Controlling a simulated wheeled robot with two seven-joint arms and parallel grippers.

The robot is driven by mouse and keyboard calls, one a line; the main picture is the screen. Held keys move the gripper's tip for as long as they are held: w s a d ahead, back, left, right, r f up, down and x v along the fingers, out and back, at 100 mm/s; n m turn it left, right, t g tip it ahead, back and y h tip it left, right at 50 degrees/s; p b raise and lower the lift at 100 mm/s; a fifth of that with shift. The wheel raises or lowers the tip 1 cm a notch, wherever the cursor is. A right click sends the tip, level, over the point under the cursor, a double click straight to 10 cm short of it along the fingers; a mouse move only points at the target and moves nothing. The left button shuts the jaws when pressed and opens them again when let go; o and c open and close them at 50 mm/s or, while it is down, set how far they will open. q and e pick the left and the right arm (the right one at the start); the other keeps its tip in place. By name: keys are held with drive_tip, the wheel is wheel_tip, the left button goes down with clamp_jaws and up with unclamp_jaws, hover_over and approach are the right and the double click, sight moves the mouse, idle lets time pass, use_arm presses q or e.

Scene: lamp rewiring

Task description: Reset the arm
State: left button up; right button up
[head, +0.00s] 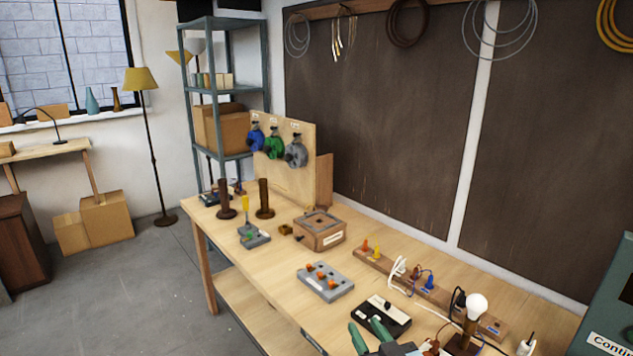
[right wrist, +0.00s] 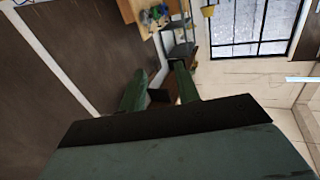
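My right gripper (head: 364,323) comes in at the bottom of the head view, with two green fingers standing apart above the front part of the workbench (head: 285,273). In the right wrist view my right gripper (right wrist: 160,70) shows the same two fingers spread, with nothing held between them. Its fingertips show near the black switch box (head: 381,316) in the head view; I see no clear contact. My left gripper is in neither view.
A lit bulb lamp (head: 476,307) stands right of my gripper among plugs and cables. A grey box with orange knobs (head: 326,282), a wooden box (head: 319,230) and brown posts (head: 264,199) stand farther back. A green panel (head: 612,305) is at far right.

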drive_tip(key=s+d+f+m+g+h, duration=0.25)
drive_tip(key=s+d+f+g, duration=0.2)
drive_tip(key=s, duration=0.25)
drive_tip(key=s+d+f+m+g+h, duration=0.1)
drive_tip(key=s+d+f+g+h, duration=0.25)
drive_tip(key=s+d, duration=0.25)
drive_tip(key=s+d+f+n+g+y, duration=0.1)
drive_tip(key=s+f+g, duration=0.15)
drive_tip(key=s, duration=0.55)
drive_tip(key=s+d+f+n+g, duration=0.1)
drive_tip(key=s+n+g, duration=0.15)
drive_tip(key=s, duration=0.55)
wheel_tip(320, 180, down, 34)
drive_tip(key=s+g+b, duration=0.2)
drive_tip(key=b, duration=0.7)
use_arm(q)
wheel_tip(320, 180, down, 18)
drive_tip(key=b, duration=0.8)
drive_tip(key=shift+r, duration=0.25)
use_arm(e)
drive_tip(key=s+d+f, duration=0.1)
drive_tip(key=s+f, duration=0.7)
drive_tip(key=f, duration=0.3)
drive_tip(key=s+d+f+g, duration=0.1)
drive_tip(key=s+d+f, duration=0.1)
drive_tip(key=s+f, duration=0.6)
wheel_tip(320, 180, down, 4)
drive_tip(key=shift+r+m, duration=0.1)
drive_tip(key=shift+m, duration=0.2)
